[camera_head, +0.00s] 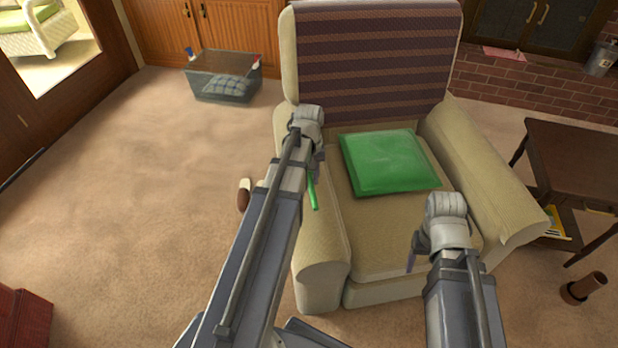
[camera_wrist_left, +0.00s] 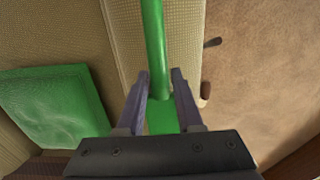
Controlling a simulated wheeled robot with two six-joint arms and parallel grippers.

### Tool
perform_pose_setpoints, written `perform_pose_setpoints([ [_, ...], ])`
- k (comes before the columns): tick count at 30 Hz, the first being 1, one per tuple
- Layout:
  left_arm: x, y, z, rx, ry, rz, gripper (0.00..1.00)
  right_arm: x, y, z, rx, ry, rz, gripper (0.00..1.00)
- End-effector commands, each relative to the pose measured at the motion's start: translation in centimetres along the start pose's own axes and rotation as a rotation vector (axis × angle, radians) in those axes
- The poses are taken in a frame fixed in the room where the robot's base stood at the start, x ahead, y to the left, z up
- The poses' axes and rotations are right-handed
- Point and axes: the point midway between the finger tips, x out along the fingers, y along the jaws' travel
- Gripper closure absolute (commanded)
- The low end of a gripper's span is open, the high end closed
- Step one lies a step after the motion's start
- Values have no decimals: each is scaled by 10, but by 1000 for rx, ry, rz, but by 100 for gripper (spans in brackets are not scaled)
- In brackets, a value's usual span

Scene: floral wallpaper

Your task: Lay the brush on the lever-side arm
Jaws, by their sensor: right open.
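The green brush shows as a green handle (camera_wrist_left: 155,45) in the left wrist view, running between the fingers of my left gripper (camera_wrist_left: 161,82), which is closed around it. A wider green part shows below, between the fingers. In the head view the brush (camera_head: 314,192) hangs over the armchair's left arm (camera_head: 325,245); I cannot tell whether it touches the fabric. A small dark lever (camera_wrist_left: 212,43) sticks out on the outer side of that arm. My right gripper (camera_head: 412,258) is open and empty above the front of the seat.
A green cushion (camera_head: 390,160) lies on the seat. A brown and white thing (camera_head: 243,194) is on the carpet left of the chair. A basket (camera_head: 222,90) stands at the back left. A dark side table (camera_head: 575,160) and a brown cylinder (camera_head: 583,288) are to the right.

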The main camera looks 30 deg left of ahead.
Motion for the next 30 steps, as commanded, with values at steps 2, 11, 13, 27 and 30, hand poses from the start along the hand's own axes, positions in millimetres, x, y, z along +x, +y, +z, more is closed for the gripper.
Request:
perform_pose_setpoints([
  [2, 0, 0, 0, 0, 0, 0, 55, 0, 0, 0, 0, 0, 0, 36],
  [11, 0, 0, 0, 0, 0, 0, 42, 0, 0, 0, 0, 0, 0, 36],
  [13, -1, 0, 0, 0, 0, 0, 42, -1, 0, 0, 0, 0, 0, 36],
  [27, -37, 0, 0, 0, 0, 0, 42, -37, 4, 2, 0, 0, 0, 36],
  [30, -52, 0, 0, 0, 0, 0, 42, -52, 5, 3, 0, 0, 0, 36],
])
